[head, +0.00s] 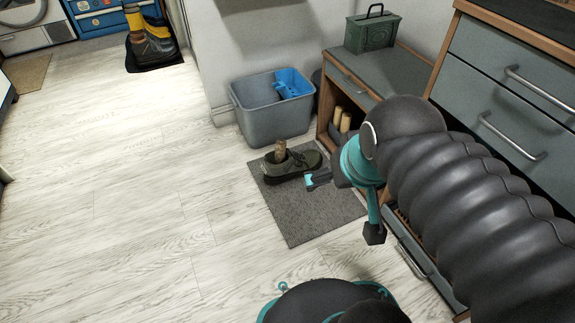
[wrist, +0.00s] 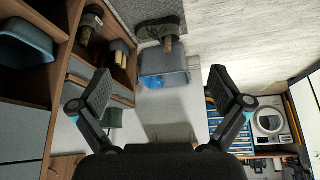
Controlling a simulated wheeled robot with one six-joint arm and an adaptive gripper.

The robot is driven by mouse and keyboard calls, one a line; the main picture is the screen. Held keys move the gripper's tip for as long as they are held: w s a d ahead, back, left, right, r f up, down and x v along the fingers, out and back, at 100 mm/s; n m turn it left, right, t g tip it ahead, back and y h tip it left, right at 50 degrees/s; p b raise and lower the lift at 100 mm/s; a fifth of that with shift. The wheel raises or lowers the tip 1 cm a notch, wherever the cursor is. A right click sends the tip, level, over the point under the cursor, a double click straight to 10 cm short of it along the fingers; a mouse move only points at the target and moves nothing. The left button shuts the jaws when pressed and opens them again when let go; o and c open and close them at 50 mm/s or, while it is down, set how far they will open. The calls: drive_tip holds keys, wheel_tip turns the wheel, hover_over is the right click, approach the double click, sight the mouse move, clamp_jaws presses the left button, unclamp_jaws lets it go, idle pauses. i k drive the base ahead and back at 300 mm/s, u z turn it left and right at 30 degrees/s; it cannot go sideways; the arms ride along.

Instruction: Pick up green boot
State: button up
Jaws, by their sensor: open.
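A dark olive-green low boot (head: 307,160) rests on the grey mat (head: 310,212) in the head view, with a tan cylinder (head: 281,150) standing up at its left end. In the wrist view, which looks upside down, the boot (wrist: 155,27) lies at the top middle, beyond the fingertips. My gripper (head: 346,207) is open in the head view, with one finger close to the boot's right end in the picture; I cannot tell whether they touch. In the wrist view my gripper (wrist: 161,90) has its fingers wide apart with nothing held between them.
A grey bucket (head: 268,123) with a blue insert (head: 291,84) stands behind the boot. An open cabinet (head: 326,104) with tan cylinders (head: 342,121) inside is to the right, a green metal box (head: 371,33) on top. Pale floor (head: 130,190) at left is clear.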

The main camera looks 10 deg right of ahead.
sight(295, 165)
drive_tip(key=u, duration=0.05)
drive_tip(key=k, duration=0.45)
drive_tip(key=u, duration=0.45)
drive_tip(key=i, duration=1.1)
drive_tip(key=u, duration=0.45)
